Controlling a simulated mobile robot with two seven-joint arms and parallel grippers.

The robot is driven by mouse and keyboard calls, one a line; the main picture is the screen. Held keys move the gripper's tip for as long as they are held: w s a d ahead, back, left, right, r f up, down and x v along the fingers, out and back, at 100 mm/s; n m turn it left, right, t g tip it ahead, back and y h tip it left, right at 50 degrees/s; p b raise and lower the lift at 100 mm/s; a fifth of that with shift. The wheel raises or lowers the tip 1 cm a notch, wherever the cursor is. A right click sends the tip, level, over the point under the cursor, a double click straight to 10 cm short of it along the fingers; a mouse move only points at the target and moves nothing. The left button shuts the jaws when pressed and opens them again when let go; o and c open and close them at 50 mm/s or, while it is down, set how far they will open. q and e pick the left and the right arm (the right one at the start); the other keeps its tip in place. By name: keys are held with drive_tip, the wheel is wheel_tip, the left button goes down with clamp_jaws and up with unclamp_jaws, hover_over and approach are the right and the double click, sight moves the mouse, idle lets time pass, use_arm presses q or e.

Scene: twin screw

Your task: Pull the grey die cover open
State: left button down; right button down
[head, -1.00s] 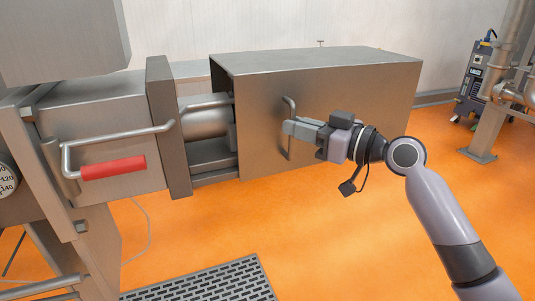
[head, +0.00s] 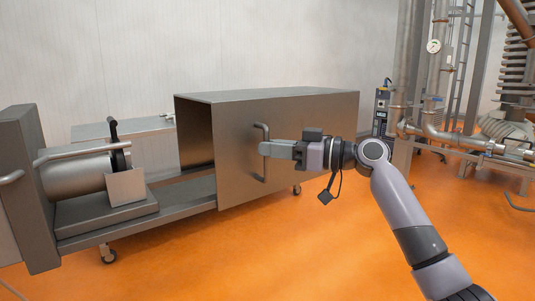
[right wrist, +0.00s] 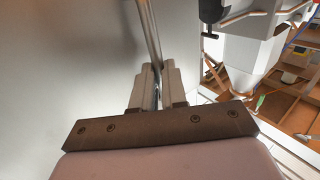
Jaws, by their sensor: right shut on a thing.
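The grey die cover (head: 315,135) is a large box-shaped metal hood in the middle of the head view, with its open end facing left. It has a vertical bar handle (head: 263,131) on its near side. My right gripper (head: 266,149) is shut on this handle. In the right wrist view the handle (right wrist: 151,45) runs up from between the two fingers (right wrist: 157,88). The round die end (head: 75,176) and a small square plate (head: 126,188) stand uncovered to the left of the cover. My left gripper is not in view.
A flat metal rail (head: 140,221) runs from the machine block (head: 30,150) to beneath the cover. A caster (head: 108,254) stands on the orange floor. A grey cabinet (head: 382,110) and pipes stand at the right. The floor in front is clear.

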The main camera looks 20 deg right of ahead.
drive_tip(key=shift+d, duration=0.2)
drive_tip(key=c, duration=1.2)
unclamp_jaws()
drive_tip(key=shift+o, duration=0.2)
drive_tip(key=v, duration=0.7)
drive_tip(key=shift+b, duration=0.4)
